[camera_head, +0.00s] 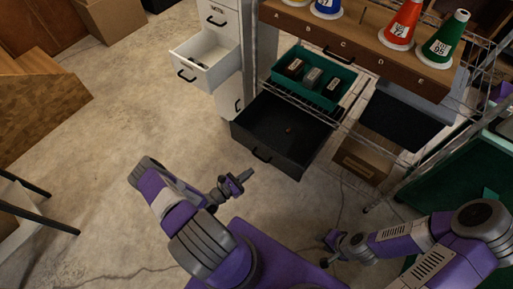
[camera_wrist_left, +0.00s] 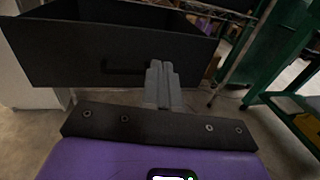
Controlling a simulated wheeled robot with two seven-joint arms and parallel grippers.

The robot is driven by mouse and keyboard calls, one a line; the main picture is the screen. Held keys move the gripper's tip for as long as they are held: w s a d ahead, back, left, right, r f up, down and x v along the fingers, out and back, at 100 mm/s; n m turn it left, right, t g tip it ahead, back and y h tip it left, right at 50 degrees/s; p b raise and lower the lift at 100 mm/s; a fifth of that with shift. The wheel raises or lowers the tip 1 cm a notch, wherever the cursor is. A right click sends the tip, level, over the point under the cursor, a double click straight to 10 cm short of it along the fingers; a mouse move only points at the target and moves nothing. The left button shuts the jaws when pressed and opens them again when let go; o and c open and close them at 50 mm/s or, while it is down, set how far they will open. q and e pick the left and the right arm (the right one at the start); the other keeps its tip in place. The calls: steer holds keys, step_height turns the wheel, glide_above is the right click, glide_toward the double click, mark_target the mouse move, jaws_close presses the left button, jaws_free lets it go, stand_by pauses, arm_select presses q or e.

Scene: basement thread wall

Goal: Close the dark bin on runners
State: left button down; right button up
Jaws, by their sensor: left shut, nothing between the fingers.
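The dark bin on runners (camera_head: 255,142) is pulled out from the wire shelving in the head view. A small reddish object (camera_head: 289,130) lies inside it. Its front panel, with a dark handle (camera_head: 261,155), faces my left gripper (camera_head: 243,175). The left gripper is shut and empty, a little in front of the panel. In the left wrist view the shut fingers (camera_wrist_left: 158,68) overlap the right end of the handle, against the bin's front (camera_wrist_left: 60,55); contact cannot be told. My right gripper (camera_head: 328,250) is low in the head view, away from the bin; its finger gap is unclear.
A green tray (camera_head: 344,101) with several dark items sits above the bin. A white drawer (camera_head: 208,75) stands open to the left. A brown box (camera_head: 362,165) sits right of the bin. Several cones, including a red one (camera_head: 402,24), stand above.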

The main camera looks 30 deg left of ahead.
arm_select(q)
steer(key=a+n+t+y, duration=0.1)
steer(key=a+n+y, duration=0.1)
steer(key=a+y, duration=0.25)
steer(key=b, duration=0.4)
glide_toward(261, 143)
steer(key=shift+n+h, duration=0.25)
steer(key=shift+n, duration=0.05)
steer(key=w, duration=0.7)
